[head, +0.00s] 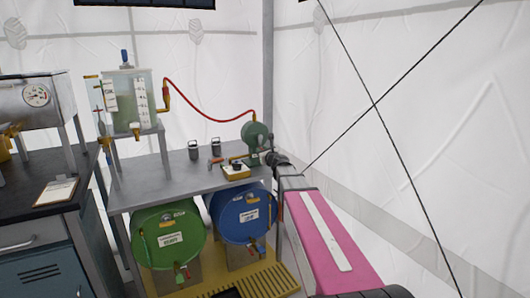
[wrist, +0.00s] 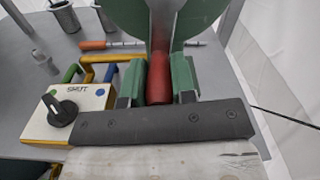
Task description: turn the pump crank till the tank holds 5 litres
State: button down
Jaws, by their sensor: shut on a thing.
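The pump (head: 255,133) is a green round body at the back right of the grey bench; its green body also fills the top middle of the wrist view (wrist: 195,18). The red crank handle (wrist: 159,80) stands between the green pads of my gripper (wrist: 158,85), which is shut on it. In the head view my gripper (head: 270,157) is small beside the pump, and the handle is hidden. The clear tank (head: 126,98) stands on a raised frame at the left, with white scale strips and pale greenish contents; I cannot read its level.
A red hose (head: 210,115) runs from the tank side to the pump. A control box with a black knob (wrist: 62,110) sits close left of my gripper. Green (head: 168,234) and blue (head: 238,213) drums lie under the bench. Dark cables cross at the right.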

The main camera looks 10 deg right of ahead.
jog(key=shift+s+a+r+m, duration=0.3)
jog(key=shift+a+r+m, duration=0.6)
jog(key=shift+m, duration=1.85)
jog(key=shift+s+a+r+m, duration=0.25)
jog(key=shift+a+r+m, duration=0.7)
jog(key=shift+m, duration=1.85)
jog(key=shift+s+a+r+m, duration=0.3)
jog(key=shift+a+r+m, duration=0.6)
jog(key=shift+m, duration=1.85)
jog(key=shift+d+r, duration=0.2)
jog(key=c, duration=0.9)
grip_release()
jog(key=shift+c, duration=0.2)
jog(key=v, duration=1)
jog(key=shift+s+d, duration=0.15)
jog(key=shift+s, duration=0.2)
